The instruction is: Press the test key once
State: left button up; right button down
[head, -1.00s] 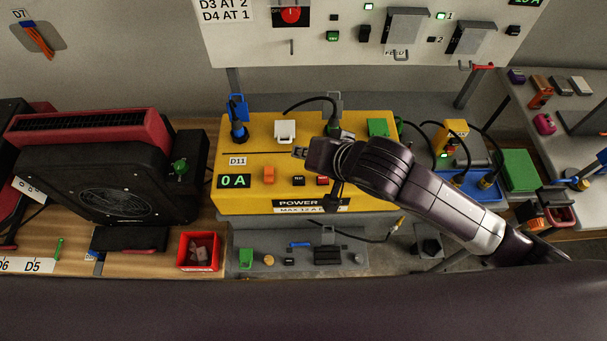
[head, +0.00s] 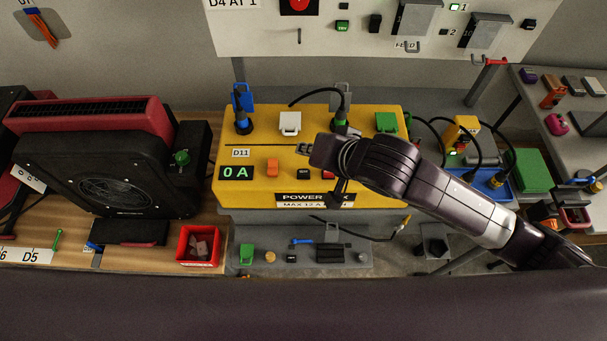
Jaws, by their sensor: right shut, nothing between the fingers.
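The yellow power box (head: 260,191), labelled D11, stands on the bench in the middle, its display (head: 236,172) reading 0 A. On its front face are an orange switch (head: 272,167), a small black key (head: 303,173) with tiny white lettering, and a red key (head: 329,173) to its right. The lettering is too small to read surely; the black key looks like the test key. My right gripper (head: 303,149) is shut and empty, its tips just above the black key in the picture. I cannot tell its height over the box. My left gripper is not in view.
Blue (head: 242,114), white (head: 290,122) and green (head: 386,121) socket covers line the box's back, with a black cable near my wrist. A black and red blower (head: 105,175) stands left. A red bin (head: 199,262) and a grey shelf with small parts are in front.

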jog(key=b, duration=0.4)
send_over(306, 174)
notch_tip(306, 174, down, 4)
jog(key=shift+f, duration=1)
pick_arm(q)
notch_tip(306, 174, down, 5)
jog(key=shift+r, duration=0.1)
pick_arm(e)
jog(key=shift+f, duration=0.15)
jog(key=shift+f, duration=0.25)
jog(key=shift+f, duration=0.45)
dwell(0.6)
pick_arm(q)
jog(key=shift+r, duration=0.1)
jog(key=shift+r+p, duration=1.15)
jog(key=shift+p, duration=0.2)
pick_arm(e)
jog(key=shift+r, duration=0.85)
